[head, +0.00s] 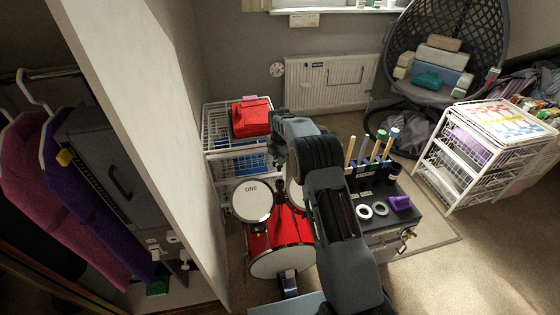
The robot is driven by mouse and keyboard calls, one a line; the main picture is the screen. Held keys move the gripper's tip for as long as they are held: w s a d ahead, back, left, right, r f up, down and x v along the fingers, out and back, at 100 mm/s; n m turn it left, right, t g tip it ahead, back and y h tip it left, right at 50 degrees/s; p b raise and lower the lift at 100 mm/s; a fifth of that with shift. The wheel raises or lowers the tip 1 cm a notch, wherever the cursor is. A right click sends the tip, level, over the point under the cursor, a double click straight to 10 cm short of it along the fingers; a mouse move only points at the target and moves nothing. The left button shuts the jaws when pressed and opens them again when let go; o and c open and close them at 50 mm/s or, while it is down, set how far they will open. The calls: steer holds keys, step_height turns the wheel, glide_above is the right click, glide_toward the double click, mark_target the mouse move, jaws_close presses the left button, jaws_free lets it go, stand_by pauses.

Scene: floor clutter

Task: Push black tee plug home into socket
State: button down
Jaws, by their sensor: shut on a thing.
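My gripper (277,152) is at the centre of the head view, at the end of my grey and black arm. It is above and behind the red drum set, near the wire rack. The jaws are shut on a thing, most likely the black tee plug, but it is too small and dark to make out. My own wrist and arm hide part of that area. I cannot pick out the socket with certainty.
A red drum set (262,240) stands below the gripper. A white wire rack (216,135) holds a red box (251,118). A dark-topped cabinet (385,222) with several upright handles stands right of my arm. A pale panel (140,130) rises at left. Carpet (470,265) is clear at lower right.

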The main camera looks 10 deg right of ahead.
steer(key=shift+w+d, duration=0.1)
steer(key=shift+d, duration=0.05)
stand_by(0.3)
steer(key=shift+f+b, duration=1.7)
steer(key=shift+f, duration=1.2)
steer(key=shift+f+b, duration=1.5)
steer(key=shift+f, duration=0.6)
steer(key=c, duration=1)
jaws_free()
steer(key=shift+c, duration=0.2)
steer(key=shift+r, duration=0.15)
step_height(320, 180, up, 14)
steer(key=shift+f, duration=0.15)
